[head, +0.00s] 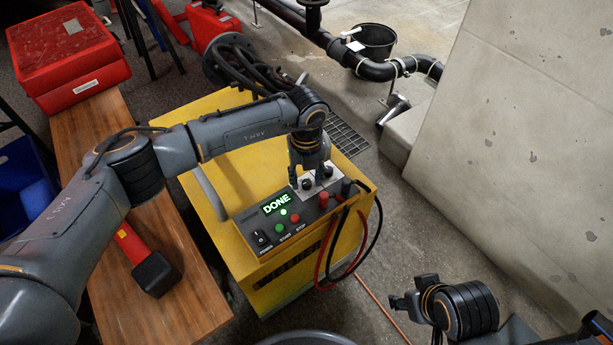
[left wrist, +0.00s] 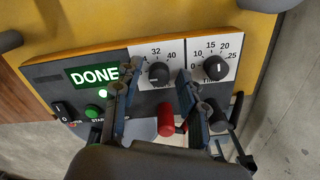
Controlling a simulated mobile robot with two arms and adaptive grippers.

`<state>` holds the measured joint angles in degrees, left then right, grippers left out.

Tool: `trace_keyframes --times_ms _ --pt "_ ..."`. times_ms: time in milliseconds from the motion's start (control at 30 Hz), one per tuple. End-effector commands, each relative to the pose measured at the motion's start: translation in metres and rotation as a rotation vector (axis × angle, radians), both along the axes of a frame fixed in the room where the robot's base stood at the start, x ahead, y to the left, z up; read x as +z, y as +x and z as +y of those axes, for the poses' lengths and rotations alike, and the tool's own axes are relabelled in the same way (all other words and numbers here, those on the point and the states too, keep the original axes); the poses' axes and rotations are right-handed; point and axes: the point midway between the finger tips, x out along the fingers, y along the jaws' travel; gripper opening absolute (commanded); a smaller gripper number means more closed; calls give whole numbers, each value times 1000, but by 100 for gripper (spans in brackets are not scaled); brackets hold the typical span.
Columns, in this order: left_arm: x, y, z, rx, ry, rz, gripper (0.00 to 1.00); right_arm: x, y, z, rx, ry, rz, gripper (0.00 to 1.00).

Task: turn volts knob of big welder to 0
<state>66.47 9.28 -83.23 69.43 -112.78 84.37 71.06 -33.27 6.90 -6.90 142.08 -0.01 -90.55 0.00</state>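The big welder is a yellow box (head: 222,108) with a dark control panel on its top front edge. Its green display (head: 276,204) reads DONE. The volts knob (left wrist: 159,72) is black, under a white scale where 32 and 40 show; its pointer is unclear. The time knob (left wrist: 216,68) is to its right. My left gripper (head: 308,182) points down at the panel. In the left wrist view its fingers (left wrist: 158,84) stand apart on either side of the volts knob; contact cannot be told. My right gripper (head: 412,304) is at the lower right, away from the welder.
A red plug (head: 323,199) and red and black cables are at the panel's right. A wooden bench (head: 185,268) with a red-handled hammer (head: 138,250) stands left. A red toolbox (head: 70,60), a black pipe (head: 378,71) and a concrete block (head: 525,120) lie around.

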Motion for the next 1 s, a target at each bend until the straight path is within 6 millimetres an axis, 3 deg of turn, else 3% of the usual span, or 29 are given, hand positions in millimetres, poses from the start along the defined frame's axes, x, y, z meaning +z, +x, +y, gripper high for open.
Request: trace_keyframes --times_ms 367,800,1000 --pt "6 0 0 -2 -1 0 46 1 1 0 -2 1 -4 45" --pt "90 1 0 0 0 -2 46 0 0 0 -1 0 -1 45" --pt "115 0 0 -1 0 -1 46 0 0 0 0 0 -1 45"
